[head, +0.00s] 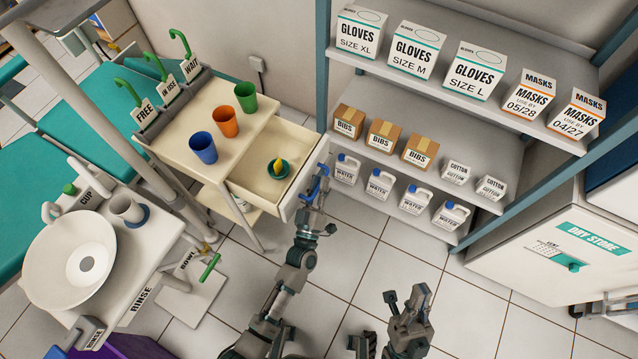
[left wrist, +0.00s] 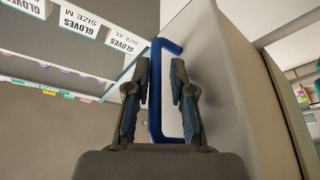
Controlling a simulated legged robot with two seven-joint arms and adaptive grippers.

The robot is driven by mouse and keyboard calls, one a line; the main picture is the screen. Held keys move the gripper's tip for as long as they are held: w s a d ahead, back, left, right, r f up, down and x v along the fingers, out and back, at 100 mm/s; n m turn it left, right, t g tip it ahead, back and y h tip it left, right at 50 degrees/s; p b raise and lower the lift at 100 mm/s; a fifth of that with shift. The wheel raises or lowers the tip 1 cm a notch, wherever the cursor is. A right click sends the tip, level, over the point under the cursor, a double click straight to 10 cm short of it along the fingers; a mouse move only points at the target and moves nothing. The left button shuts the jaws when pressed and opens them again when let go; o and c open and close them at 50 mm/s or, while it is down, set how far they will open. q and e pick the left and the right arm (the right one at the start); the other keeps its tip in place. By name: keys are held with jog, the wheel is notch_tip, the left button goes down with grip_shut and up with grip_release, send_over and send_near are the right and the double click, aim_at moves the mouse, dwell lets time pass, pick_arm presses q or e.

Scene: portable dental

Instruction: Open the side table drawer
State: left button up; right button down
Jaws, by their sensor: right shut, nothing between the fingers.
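The side table (head: 178,150) is cream-coloured and stands left of centre in the head view. Its drawer (head: 248,190) is pulled out toward the right, with its inside showing. A teal bowl (head: 284,171) with something yellow in it sits in the drawer. The blue drawer handle (head: 314,190) is on the drawer's front panel. My left gripper (head: 318,186) is at the handle. In the left wrist view its fingers (left wrist: 160,95) are apart, with the handle's bar (left wrist: 155,110) between them. My right gripper (head: 420,298) is shut and empty, over the floor at lower centre.
Blue (head: 203,148), orange (head: 226,122) and green (head: 246,97) cups stand on the tabletop. The shelf rack (head: 400,85) with boxes and jugs is close right of the drawer. A rinse basin unit (head: 150,265) is at lower left.

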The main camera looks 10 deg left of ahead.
pick_arm(q)
jog(key=shift+d, duration=0.1)
jog(key=shift+s+d, duration=0.1)
jog(key=v, duration=1.1)
jog(key=shift+s+f, duration=0.25)
jog(key=shift+s, duration=0.1)
jog(key=shift+a, duration=0.2)
